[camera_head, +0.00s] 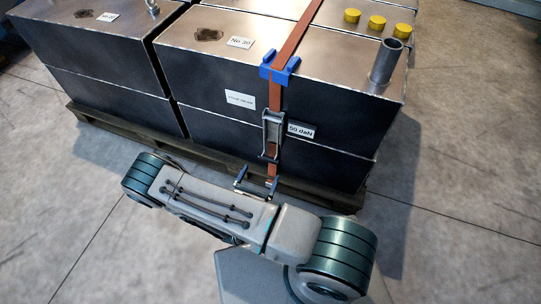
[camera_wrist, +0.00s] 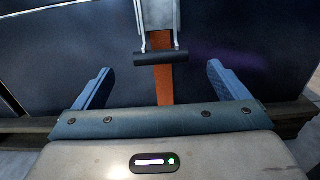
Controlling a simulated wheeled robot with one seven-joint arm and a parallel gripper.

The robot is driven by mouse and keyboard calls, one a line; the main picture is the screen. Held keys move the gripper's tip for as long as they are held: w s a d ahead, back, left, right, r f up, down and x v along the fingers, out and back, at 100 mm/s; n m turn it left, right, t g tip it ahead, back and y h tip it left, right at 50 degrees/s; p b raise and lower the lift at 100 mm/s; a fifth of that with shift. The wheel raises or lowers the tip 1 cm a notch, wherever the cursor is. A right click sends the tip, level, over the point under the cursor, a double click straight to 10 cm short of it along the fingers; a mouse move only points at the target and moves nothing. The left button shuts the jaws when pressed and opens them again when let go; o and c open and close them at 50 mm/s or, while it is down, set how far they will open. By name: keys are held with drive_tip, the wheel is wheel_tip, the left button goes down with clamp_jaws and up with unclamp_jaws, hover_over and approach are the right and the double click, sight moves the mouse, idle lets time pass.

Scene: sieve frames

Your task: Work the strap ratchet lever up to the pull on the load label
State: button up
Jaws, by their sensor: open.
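An orange-brown strap (camera_head: 297,38) runs over the dark metal tank and down its front face. The grey ratchet (camera_head: 272,128) hangs on it, its lever's crossbar low. In the wrist view the ratchet's metal frame (camera_wrist: 158,14) is at top centre, with the dark lever crossbar (camera_wrist: 161,58) across the strap (camera_wrist: 164,85). The white load label (camera_head: 301,130), reading "50 daN", is on the tank just right of the ratchet. My gripper (camera_head: 258,178) is just below the ratchet. Its two blue-grey fingers (camera_wrist: 160,66) are open, one either side of the crossbar, with gaps on both sides.
A blue corner protector (camera_head: 279,68) sits under the strap at the tank's top edge. The tank (camera_head: 345,160) stands on a wooden pallet (camera_head: 330,198), with another tank (camera_head: 90,65) to its left. Yellow caps (camera_head: 377,22) and a pipe stub (camera_head: 385,62) are on top. Open concrete floor lies right.

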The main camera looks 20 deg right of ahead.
sight(268, 158)
drive_tip(key=b+x, duration=0.2)
drive_tip(key=x, duration=0.8)
drive_tip(key=shift+w, duration=0.1)
drive_tip(key=c, duration=1.4)
drive_tip(key=shift+r, duration=0.1)
